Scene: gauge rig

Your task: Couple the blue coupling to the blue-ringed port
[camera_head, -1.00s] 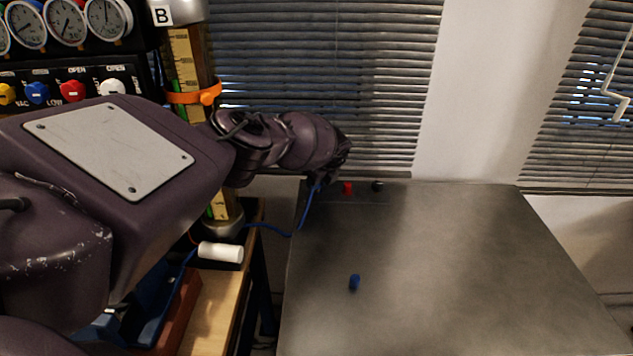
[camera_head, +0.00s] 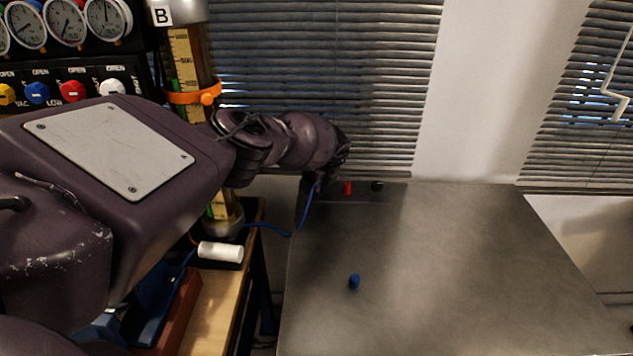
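My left arm comes in from the left and ends over the far left corner of the grey table (camera_head: 450,270). Its gripper (camera_head: 334,174) is mostly hidden behind my own wrist, so its fingers do not show clearly. A blue hose (camera_head: 305,212) runs up to the gripper from the left; the coupling at its end cannot be made out. No blue-ringed port can be made out; the area behind the gripper is covered. My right gripper is not in view.
A red fitting (camera_head: 347,188) and a black fitting (camera_head: 377,186) sit at the table's far edge, just right of the gripper. A white cylinder (camera_head: 220,251) lies on the wooden bench (camera_head: 213,313) at left. The table's middle and right are clear.

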